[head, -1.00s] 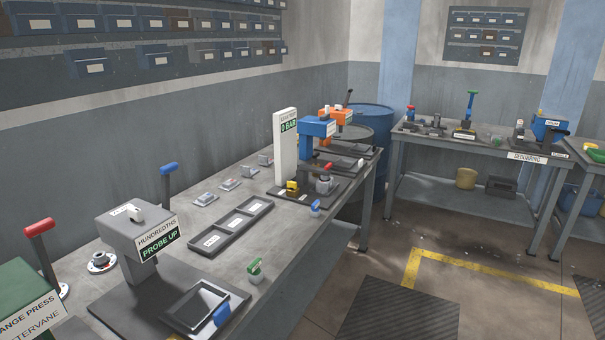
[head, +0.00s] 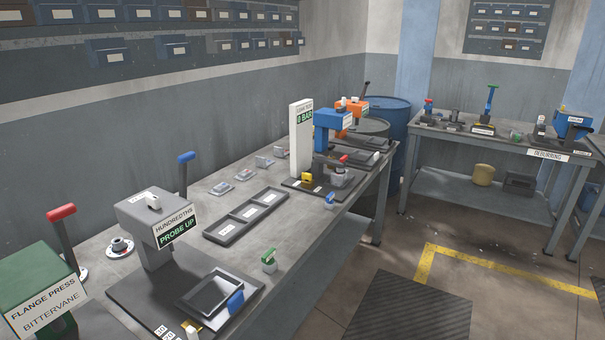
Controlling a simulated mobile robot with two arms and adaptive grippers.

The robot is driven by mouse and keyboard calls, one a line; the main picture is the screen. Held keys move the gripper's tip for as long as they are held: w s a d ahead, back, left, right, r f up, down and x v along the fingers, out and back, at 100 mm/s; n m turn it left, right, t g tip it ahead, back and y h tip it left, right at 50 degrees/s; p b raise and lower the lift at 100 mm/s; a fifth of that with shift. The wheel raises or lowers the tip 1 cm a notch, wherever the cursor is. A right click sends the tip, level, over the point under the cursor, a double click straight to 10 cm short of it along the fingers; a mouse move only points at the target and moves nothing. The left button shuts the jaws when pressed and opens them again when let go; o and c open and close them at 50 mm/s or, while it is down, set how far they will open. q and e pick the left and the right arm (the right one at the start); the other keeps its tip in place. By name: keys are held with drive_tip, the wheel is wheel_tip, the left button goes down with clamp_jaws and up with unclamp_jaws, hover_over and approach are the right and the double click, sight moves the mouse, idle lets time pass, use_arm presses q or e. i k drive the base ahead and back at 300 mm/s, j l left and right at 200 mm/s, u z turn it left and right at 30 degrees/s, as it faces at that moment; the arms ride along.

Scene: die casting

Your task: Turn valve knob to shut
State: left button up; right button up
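A blue bench press (head: 335,118) stands on a dark base plate, with a white panel (head: 301,140) beside it whose green display reads a figure in BAR. A small yellow knob-like part (head: 307,178) sits low at the front of this station. A red-tipped lever (head: 343,159) and a grey cylindrical part (head: 339,180) are to its right. I cannot tell which of these is the valve knob, nor how far it is turned. Neither of my grippers is in view.
A green-topped block (head: 269,261) sits near the bench edge. Open floor with a dark mat (head: 410,310) lies to the right.

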sight(308, 176)
drive_tip(key=i+l+u, duration=0.1)
drive_tip(key=u, duration=0.4)
drive_tip(key=l+u, duration=0.15)
drive_tip(key=u, duration=0.3)
drive_tip(key=i+l+u, duration=0.1)
drive_tip(key=u, duration=0.4)
drive_tip(key=l+u, duration=0.2)
drive_tip(key=l, duration=0.35)
drive_tip(key=l+u, duration=0.2)
drive_tip(key=l, duration=0.4)
drive_tip(key=l+u, duration=0.2)
drive_tip(key=l, duration=0.35)
drive_tip(key=k+l+u, duration=0.15)
drive_tip(key=l, duration=0.45)
drive_tip(key=l+u, duration=0.2)
drive_tip(key=l, duration=0.35)
drive_tip(key=k, duration=0.05)
